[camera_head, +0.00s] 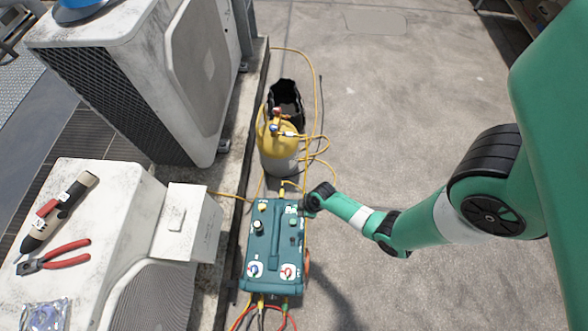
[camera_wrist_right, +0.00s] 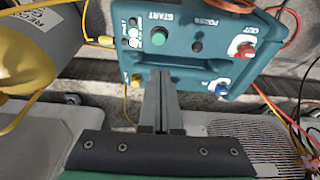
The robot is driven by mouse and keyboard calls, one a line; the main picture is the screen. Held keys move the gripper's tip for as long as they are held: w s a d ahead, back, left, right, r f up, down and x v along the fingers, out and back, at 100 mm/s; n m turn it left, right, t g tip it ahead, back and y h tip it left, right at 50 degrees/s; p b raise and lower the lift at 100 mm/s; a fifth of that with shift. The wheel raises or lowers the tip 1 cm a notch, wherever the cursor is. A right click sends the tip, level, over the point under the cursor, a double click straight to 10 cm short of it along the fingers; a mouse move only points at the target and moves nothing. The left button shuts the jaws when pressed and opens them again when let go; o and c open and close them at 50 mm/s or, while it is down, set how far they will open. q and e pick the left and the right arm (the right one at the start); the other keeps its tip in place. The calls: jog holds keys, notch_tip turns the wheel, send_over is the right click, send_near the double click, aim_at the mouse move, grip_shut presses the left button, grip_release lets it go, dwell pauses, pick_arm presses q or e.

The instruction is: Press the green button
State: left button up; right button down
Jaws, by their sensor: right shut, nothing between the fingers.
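The green button (camera_wrist_right: 159,36), labelled START, sits on the top panel of a teal machine (camera_head: 273,245). It shows small in the head view (camera_head: 292,222) near the panel's upper right. My right gripper (camera_wrist_right: 161,76) is shut and empty. In the wrist view its fingertips point toward the button and appear just below it; I see no contact. In the head view the right gripper (camera_head: 311,204) is at the machine's upper right edge, close to the button. My left gripper is out of view.
The panel also has a red knob (camera_wrist_right: 245,51), a blue knob (camera_wrist_right: 220,88) and a yellow fitting (camera_wrist_right: 135,80). A yellow-topped tank (camera_head: 278,150) with hoses stands behind the machine. Condenser units are on the left, with red pliers (camera_head: 65,256) on one.

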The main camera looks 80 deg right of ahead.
aim_at(292, 221)
jog(key=shift+w, duration=0.1)
jog(key=b+x, duration=0.3)
jog(key=x, duration=0.1)
jog(key=b+x, duration=0.4)
jog(key=s+b+x, duration=0.1)
jog(key=b+x, duration=0.2)
jog(key=x, duration=0.2)
jog(key=shift+d+f+b, duration=0.15)
jog(key=shift+b, duration=0.2)
jog(key=shift+f+b, duration=0.3)
jog(key=shift+f, duration=0.05)
